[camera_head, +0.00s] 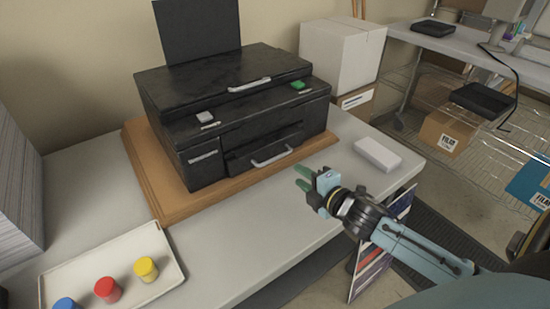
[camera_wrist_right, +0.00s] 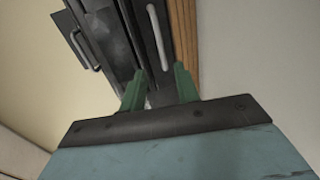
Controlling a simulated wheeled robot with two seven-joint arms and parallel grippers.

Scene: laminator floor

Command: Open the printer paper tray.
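The black printer (camera_head: 235,110) stands on a wooden board (camera_head: 180,205) on the grey table. Its lower front has the paper tray (camera_head: 262,152) with a silver bar handle (camera_head: 272,156); the tray looks shut. Another silver handle (camera_head: 250,84) is higher up on the printer. My right gripper (camera_head: 302,178) is in front of the tray, a little right of its handle and apart from it. In the right wrist view its green fingers (camera_wrist_right: 160,88) are spread with nothing between them, and a silver handle (camera_wrist_right: 156,35) shows beyond them. My left gripper is not in view.
A white box-like block (camera_head: 377,154) lies on the table right of the printer. A white tray (camera_head: 60,283) with red, yellow and blue pots is at the front left. White and brown boxes (camera_head: 342,55) stand behind. The table front between tray and gripper is clear.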

